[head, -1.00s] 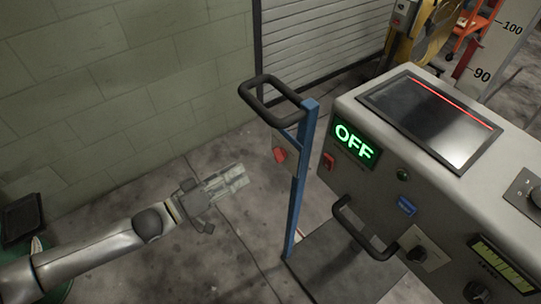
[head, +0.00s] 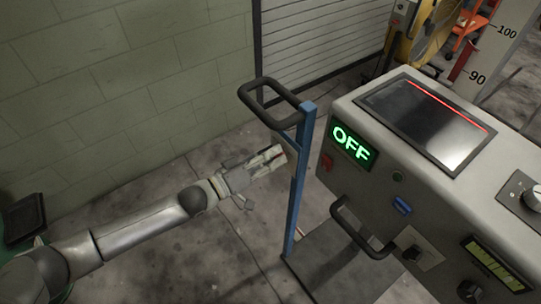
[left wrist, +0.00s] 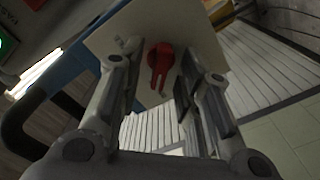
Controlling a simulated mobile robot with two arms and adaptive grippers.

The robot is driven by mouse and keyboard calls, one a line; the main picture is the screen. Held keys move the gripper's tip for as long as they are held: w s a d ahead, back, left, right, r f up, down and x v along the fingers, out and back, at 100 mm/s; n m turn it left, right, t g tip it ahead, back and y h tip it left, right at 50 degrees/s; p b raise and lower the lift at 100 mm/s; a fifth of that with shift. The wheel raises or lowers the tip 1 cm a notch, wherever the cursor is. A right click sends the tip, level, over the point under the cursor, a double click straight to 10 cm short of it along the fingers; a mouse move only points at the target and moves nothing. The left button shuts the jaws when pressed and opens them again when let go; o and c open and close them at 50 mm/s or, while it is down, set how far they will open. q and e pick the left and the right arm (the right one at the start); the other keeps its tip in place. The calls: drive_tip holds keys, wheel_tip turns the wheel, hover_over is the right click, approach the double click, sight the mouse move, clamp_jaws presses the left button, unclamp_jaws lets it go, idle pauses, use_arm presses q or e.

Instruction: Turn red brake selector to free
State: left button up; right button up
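The red brake selector (left wrist: 160,62) is a knob on a pale plate (left wrist: 200,45) in the left wrist view. Its longer part points down in that view; the plate's marks are too small to read. In the head view, only a bit of red (head: 282,152) shows by the blue post (head: 300,175), mostly hidden by my left gripper (head: 272,159). In the left wrist view, the fingers of that gripper (left wrist: 163,82) are apart, one on each side of the knob. I see no clear contact. My right gripper is not in view.
The grey console (head: 440,215) with a lit green OFF display (head: 353,145) stands right of the post. A black loop handle (head: 270,95) tops the post, and another bar handle (head: 355,228) sticks out of the console. Open floor (head: 200,265) lies left of the post.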

use_arm(q)
clamp_jaws()
drive_tip(key=shift+m, duration=0.4)
drive_tip(key=m, duration=1.2)
drive_tip(key=shift+s+d+m, duration=0.2)
drive_tip(key=shift+s+m, duration=0.1)
drive_tip(key=shift+m, duration=0.1)
drive_tip(key=m, duration=0.4)
drive_tip(key=shift+s+m, duration=0.1)
drive_tip(key=shift+m, duration=0.2)
